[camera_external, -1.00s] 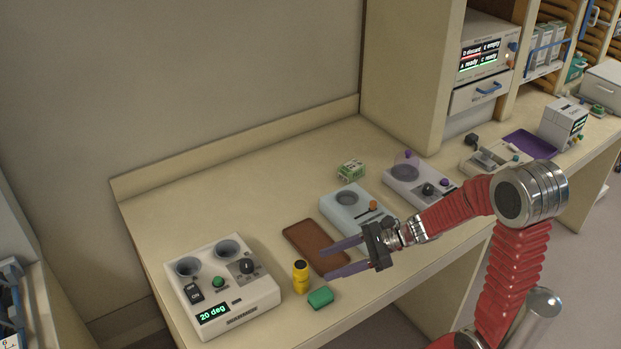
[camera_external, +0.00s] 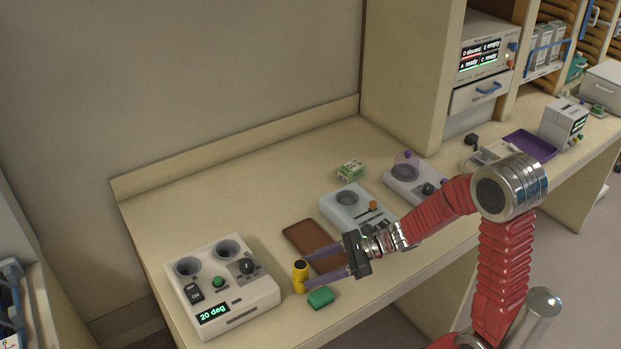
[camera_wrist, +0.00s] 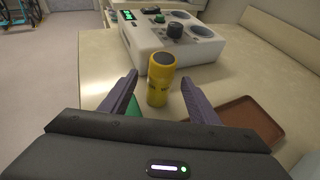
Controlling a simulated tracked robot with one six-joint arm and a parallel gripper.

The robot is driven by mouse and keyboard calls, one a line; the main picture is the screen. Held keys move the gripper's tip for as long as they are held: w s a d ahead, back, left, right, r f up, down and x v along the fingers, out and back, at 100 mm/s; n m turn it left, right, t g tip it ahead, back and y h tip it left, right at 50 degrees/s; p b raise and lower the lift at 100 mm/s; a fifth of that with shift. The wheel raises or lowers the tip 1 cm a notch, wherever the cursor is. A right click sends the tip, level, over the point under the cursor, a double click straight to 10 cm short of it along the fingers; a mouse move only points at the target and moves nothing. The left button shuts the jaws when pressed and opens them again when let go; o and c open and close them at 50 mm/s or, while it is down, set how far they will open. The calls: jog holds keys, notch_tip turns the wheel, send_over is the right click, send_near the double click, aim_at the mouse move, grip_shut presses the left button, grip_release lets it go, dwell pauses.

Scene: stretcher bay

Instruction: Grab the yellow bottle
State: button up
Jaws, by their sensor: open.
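The yellow bottle (camera_external: 300,279) with a dark top stands upright on the bench, just right of the white device with two wells. My gripper (camera_external: 308,268) is open, its two purple fingers pointing left at the bottle, with their tips at or very near it. In the wrist view the bottle (camera_wrist: 160,82) stands between and just beyond the fingertips of my gripper (camera_wrist: 160,85). It is not clamped. Whether a finger touches it I cannot tell.
The white device (camera_external: 226,290) reading "20 deg" is close behind the bottle in the wrist view. A green block (camera_external: 320,297) lies beside the bottle, near the front edge. A brown tray (camera_external: 300,232) and a pale blue device (camera_external: 343,206) lie to the right.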

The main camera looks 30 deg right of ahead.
aim_at(300, 273)
jog(key=shift+x, duration=2.1)
jog(key=shift+d+f, duration=0.1)
jog(key=shift+f, duration=0.05)
jog(key=shift+c, duration=0.7)
jog(key=c, duration=1.1)
jog(key=shift+r, duration=5.05)
